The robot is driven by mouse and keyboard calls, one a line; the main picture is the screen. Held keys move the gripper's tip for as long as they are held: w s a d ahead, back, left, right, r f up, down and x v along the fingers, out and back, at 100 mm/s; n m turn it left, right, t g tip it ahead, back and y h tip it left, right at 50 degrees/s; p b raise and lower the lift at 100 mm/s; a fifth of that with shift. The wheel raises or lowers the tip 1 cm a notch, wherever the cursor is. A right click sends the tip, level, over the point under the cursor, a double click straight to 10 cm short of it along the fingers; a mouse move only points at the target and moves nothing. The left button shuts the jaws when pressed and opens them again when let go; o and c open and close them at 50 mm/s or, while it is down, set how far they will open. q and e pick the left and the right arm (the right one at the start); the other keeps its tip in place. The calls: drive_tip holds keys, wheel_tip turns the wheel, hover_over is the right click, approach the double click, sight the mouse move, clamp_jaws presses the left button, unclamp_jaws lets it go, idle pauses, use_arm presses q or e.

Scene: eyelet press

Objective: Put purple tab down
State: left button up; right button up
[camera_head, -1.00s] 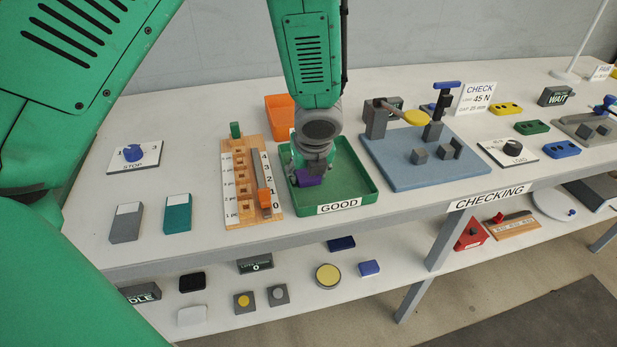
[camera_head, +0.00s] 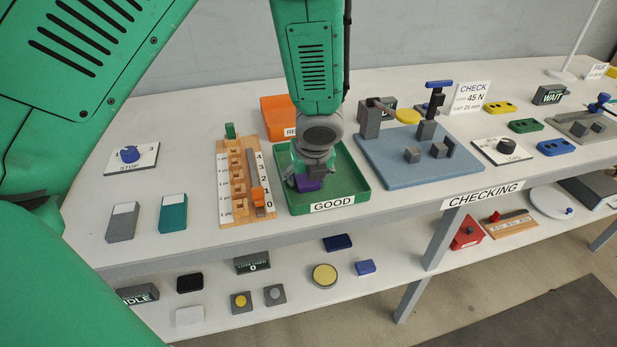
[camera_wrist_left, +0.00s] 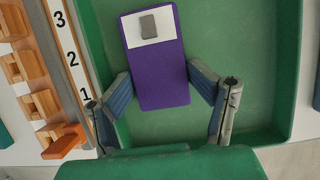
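The purple tab (camera_head: 308,184) is in the green GOOD tray (camera_head: 363,188), near its left side. In the left wrist view the tab (camera_wrist_left: 160,72) faces the camera, with a white label and a small grey block at its far end. My left gripper (camera_head: 310,178) points down into the tray. In the left wrist view its two fingers (camera_wrist_left: 160,82) stand at the tab's long sides, very close to the edges. I cannot tell whether they press on it, or whether the tab rests fully on the tray floor. My right gripper is not in view.
A wooden rack (camera_head: 227,190) with a numbered scale and an orange slider (camera_head: 257,197) stands just left of the tray. An orange bin (camera_head: 277,118) is behind the tray. A blue press plate (camera_head: 400,168) is to the right. Grey and teal blocks (camera_head: 173,213) lie at the left.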

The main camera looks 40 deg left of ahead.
use_arm(q)
drive_tip(key=shift+s+d+f, duration=0.1)
drive_tip(key=shift+d, duration=0.1)
drive_tip(key=shift+r, duration=0.35)
drive_tip(key=p+v, duration=0.3)
drive_tip(key=v, duration=0.9)
drive_tip(key=shift+a+r, duration=0.1)
